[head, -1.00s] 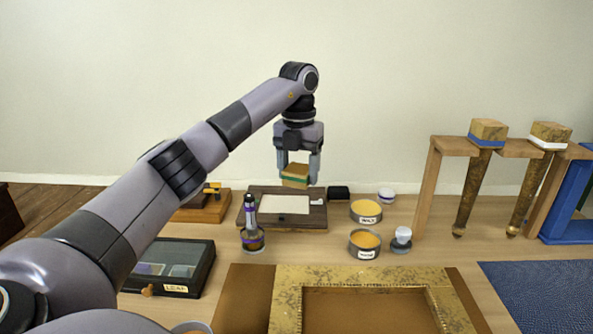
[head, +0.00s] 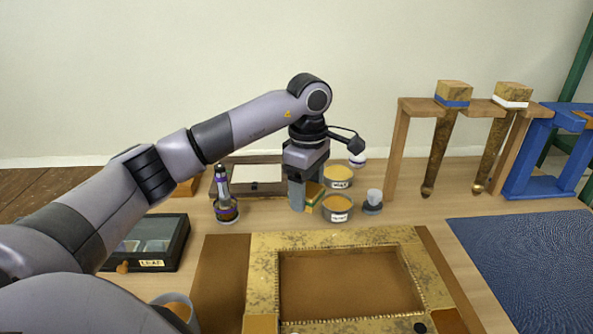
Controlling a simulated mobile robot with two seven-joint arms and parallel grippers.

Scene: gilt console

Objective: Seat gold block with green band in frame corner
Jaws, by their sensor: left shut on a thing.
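My left gripper (head: 306,197) is shut on the gold block with green band (head: 315,193), behind the frame and left of two round tubs. The fingers hide part of the block, and I cannot tell its height above the table. The gilt frame (head: 262,266) lies in the foreground with a beaded inner edge and a brown middle. Its near left corner (head: 260,324) and near right corner (head: 448,321) show plain orange-brown surfaces instead of mottled gold. The picture's bottom edge cuts the frame off. My right gripper is not in view.
Two tubs (head: 338,177) (head: 337,209) and a small white-topped jar (head: 373,202) stand close right of the gripper. A dark bottle (head: 226,207) and a leaf case (head: 150,243) are left. A wooden rack (head: 396,150) holds two tapered legs. A blue mat (head: 520,260) lies right.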

